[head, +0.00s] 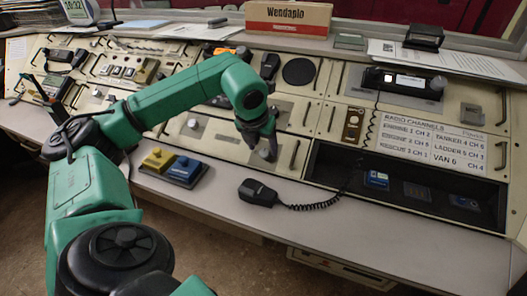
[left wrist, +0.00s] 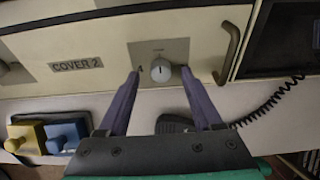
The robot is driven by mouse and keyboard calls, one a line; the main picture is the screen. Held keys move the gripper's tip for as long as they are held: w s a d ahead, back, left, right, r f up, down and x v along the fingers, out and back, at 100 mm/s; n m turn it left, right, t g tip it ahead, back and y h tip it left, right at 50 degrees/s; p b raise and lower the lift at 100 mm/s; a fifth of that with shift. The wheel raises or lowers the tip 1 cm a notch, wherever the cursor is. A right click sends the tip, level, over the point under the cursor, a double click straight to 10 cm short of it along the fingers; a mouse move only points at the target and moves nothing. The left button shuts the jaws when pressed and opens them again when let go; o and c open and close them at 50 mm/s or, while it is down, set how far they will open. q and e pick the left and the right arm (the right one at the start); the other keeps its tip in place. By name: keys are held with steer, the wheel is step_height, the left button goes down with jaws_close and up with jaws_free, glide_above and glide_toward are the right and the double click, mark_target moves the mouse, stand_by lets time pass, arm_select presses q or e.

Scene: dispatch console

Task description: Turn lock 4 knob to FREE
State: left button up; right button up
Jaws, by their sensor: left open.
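A round pale knob (left wrist: 161,71) with a dark pointer line sits on a small grey plate (left wrist: 142,52) in the left wrist view. The line stands roughly upright in that picture. In the head view the left gripper (head: 262,146) is low at the console front and largely hides this knob. My right gripper is not in view.
A second knob (head: 193,123) is to the left. A yellow block (head: 158,159) and blue block (head: 184,170) lie on the ledge. A black handset (head: 257,192) with a coiled cord lies just below the gripper. A bar handle (left wrist: 227,52) is right of the knob.

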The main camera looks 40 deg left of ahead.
arm_select(q)
steer(key=shift+x, duration=0.95)
jaws_close()
